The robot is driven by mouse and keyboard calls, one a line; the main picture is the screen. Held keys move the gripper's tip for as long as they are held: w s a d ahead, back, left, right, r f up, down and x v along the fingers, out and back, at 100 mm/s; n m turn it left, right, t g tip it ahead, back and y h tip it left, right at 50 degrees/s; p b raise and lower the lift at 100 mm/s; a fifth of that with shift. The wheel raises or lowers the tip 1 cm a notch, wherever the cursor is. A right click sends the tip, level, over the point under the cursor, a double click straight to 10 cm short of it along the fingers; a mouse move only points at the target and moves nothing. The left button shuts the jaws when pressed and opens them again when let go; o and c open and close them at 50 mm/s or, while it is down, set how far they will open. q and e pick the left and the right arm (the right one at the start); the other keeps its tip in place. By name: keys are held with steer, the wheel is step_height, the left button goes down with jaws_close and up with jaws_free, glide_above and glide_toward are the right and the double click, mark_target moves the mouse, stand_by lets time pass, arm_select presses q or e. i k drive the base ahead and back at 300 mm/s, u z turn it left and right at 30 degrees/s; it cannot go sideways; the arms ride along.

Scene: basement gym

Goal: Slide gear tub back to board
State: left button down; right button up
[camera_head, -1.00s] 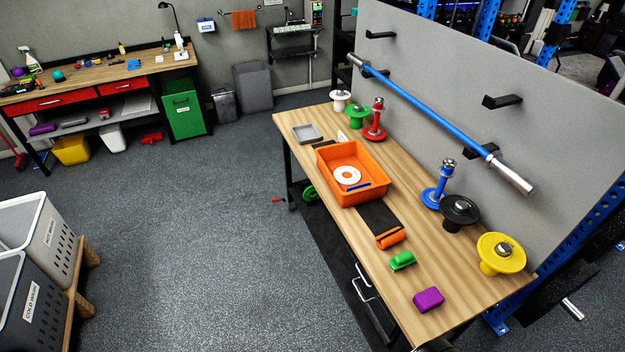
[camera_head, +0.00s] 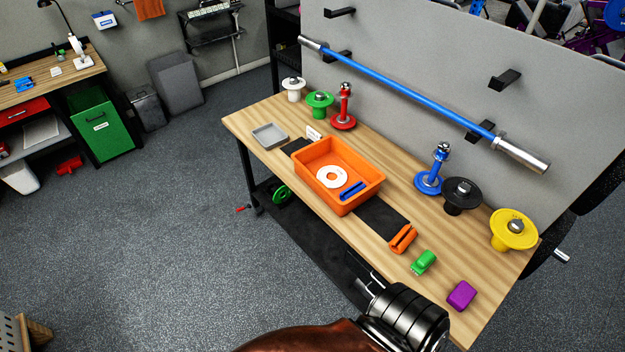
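The orange gear tub (camera_head: 318,181) sits upright on the wooden workbench (camera_head: 450,221), over a black strip (camera_head: 381,219) that shows on both sides of it. Inside lie a white ring-shaped disc (camera_head: 322,176) and a blue piece (camera_head: 352,190). The grey upright board (camera_head: 420,75) stands along the bench's far side, with bare bench top between it and the tub. Part of my arm shows at the bottom centre, in front of the bench edge and apart from the tub.
Red (camera_head: 343,110) and blue (camera_head: 433,176) posts, and white, green, black (camera_head: 461,195) and yellow (camera_head: 514,229) spools line the board side. A grey tray (camera_head: 269,136) is beyond the tub. Orange (camera_head: 403,239), green (camera_head: 423,263) and purple (camera_head: 461,295) items lie nearer. A blue bar (camera_head: 410,95) hangs on the board.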

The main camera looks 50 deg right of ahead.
mark_target(329, 150)
steer(key=z, duration=0.7)
steer(key=i, duration=0.8)
steer(key=z, duration=1.25)
steer(key=i, duration=0.2)
steer(key=z, duration=0.1)
